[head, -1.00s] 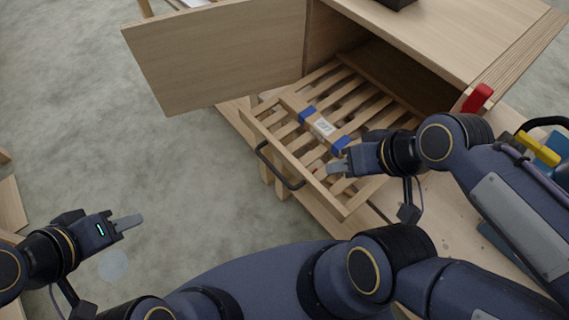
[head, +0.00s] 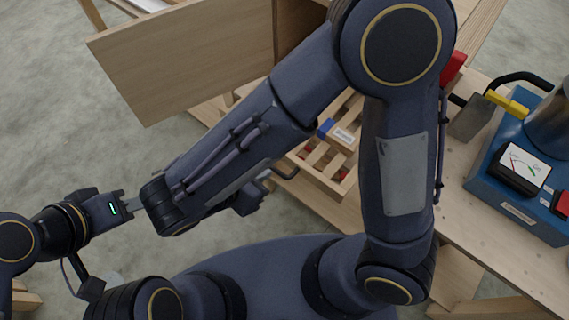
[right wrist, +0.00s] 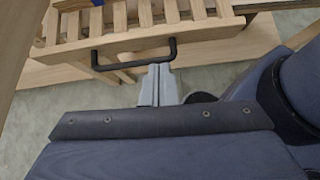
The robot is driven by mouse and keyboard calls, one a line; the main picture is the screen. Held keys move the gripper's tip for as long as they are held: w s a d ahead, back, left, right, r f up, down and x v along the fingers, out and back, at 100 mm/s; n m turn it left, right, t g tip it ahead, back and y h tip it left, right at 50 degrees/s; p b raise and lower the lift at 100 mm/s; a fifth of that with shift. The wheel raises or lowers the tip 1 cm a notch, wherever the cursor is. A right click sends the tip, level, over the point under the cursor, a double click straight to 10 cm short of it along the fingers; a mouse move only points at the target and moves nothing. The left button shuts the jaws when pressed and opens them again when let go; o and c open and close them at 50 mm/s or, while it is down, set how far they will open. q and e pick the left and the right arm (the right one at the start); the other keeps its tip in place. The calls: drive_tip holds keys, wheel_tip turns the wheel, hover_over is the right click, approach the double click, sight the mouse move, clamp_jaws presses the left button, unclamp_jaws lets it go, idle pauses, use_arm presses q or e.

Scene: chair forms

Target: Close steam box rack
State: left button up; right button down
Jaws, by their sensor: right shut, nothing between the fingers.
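The slatted wooden rack (head: 322,178) sticks out of the wooden steam box, partly hidden by my right arm in the head view. In the right wrist view the rack (right wrist: 140,37) spans the top, with a black bar handle (right wrist: 130,63) on its front. My right gripper (right wrist: 158,68) is shut and empty, its tips close to the right part of the handle; contact is unclear. In the head view my right gripper (head: 264,176) is small beside the handle (head: 285,170).
The box door (head: 185,55) stands open at the upper left. Grey floor is clear left of the rack.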

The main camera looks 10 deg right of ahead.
sight(289, 163)
drive_tip(key=shift+n+t, duration=0.3)
drive_tip(key=shift+t, duration=0.1)
drive_tip(key=x, duration=0.9)
drive_tip(key=shift+w+a+f+p, duration=0.1)
drive_tip(key=shift+a+f+p, duration=0.15)
drive_tip(key=shift+f, duration=0.25)
drive_tip(key=shift+d, duration=0.1)
drive_tip(key=w+d+b, duration=0.1)
drive_tip(key=w+d, duration=0.5)
drive_tip(key=d, duration=0.2)
drive_tip(key=w+d, duration=0.6)
drive_tip(key=d, duration=0.2)
drive_tip(key=w+d+b, duration=0.1)
drive_tip(key=w+d, duration=0.5)
drive_tip(key=d, duration=0.2)
drive_tip(key=shift+w+b, duration=0.2)
drive_tip(key=shift+b, duration=0.1)
drive_tip(key=shift+d+r, duration=0.1)
drive_tip(key=shift+d, duration=0.05)
drive_tip(key=shift+w+r, duration=0.1)
drive_tip(key=shift+r, duration=0.05)
